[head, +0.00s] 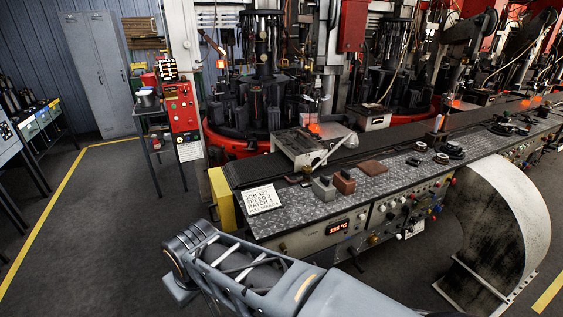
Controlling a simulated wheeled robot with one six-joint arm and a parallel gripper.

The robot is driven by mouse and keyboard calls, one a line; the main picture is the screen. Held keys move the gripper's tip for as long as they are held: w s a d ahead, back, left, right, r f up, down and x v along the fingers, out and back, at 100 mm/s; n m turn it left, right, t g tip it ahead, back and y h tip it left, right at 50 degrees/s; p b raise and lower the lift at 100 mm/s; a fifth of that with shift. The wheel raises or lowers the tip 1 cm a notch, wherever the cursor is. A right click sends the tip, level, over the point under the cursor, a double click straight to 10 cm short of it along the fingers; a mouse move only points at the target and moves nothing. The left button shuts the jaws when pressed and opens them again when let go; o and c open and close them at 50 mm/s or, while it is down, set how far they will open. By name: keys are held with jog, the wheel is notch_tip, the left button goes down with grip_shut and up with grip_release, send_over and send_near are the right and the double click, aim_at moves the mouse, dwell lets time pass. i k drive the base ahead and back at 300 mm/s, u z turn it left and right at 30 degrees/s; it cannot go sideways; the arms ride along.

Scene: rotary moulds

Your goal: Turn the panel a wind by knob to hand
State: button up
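Control panels run along the front of the long workbench. The left panel (300,240) carries a red lit display (337,228) and small dark knobs. The panel to its right (400,213) has several small knobs and coloured buttons. A red upright control box (181,106) with small round controls stands further back at the left. No label or pointer on any knob is readable, so I cannot tell which is the "wind by" knob or its setting. My grey arm crosses the bottom foreground, in front of the bench's left end. My gripper is not visible.
The bench top (300,203) holds a card (262,199), metal and brown blocks, and a tray with a long handle. A big curved metal guard (500,215) stands at the right front. Grey floor (105,220) is open at the left, beside a side bench.

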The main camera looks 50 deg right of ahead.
aim_at(391, 216)
jog(key=z, duration=3.1)
jog(key=i, duration=0.95)
jog(key=u, duration=0.8)
